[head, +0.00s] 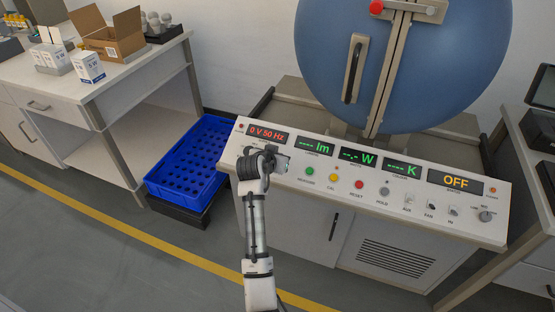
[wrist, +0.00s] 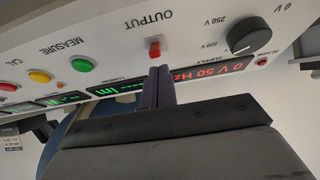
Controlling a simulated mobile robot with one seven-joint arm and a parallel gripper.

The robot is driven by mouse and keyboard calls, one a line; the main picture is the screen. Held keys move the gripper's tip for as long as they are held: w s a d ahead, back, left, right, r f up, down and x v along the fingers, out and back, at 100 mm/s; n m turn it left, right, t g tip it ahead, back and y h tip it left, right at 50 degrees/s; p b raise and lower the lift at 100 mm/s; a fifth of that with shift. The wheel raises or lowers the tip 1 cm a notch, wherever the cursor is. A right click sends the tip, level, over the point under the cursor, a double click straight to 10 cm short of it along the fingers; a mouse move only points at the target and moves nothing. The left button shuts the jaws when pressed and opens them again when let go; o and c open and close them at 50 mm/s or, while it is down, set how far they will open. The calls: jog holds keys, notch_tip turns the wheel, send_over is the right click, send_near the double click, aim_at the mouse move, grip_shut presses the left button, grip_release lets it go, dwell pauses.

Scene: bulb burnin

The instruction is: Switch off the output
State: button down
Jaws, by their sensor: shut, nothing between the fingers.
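The control panel (head: 330,185) slopes below the big blue sphere. In the wrist view the red OUTPUT switch (wrist: 154,47) sits under its label, between the black supply knob (wrist: 250,38) and the green MEASURE button (wrist: 82,65). My gripper (wrist: 161,72) is shut and empty, its fingertips just by the red switch; I cannot tell whether they touch it. In the head view my gripper (head: 276,158) is over the panel's left part and hides the switch. The supply display (head: 267,134) reads 0 V 50 Hz. The status display (head: 455,182) reads OFF.
Green, yellow and red buttons (head: 358,184), a grey HOLD button (head: 384,191) and several small toggles (head: 431,207) line the panel to the right. A blue crate (head: 188,160) stands left of the console. A bench (head: 95,90) with boxes is at the far left.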

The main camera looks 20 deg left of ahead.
jog(key=shift+s, duration=0.15)
jog(key=shift+s+r+p, duration=0.15)
jog(key=shift+s+p, duration=0.3)
jog(key=shift+s, duration=0.15)
jog(key=shift+s, duration=0.2)
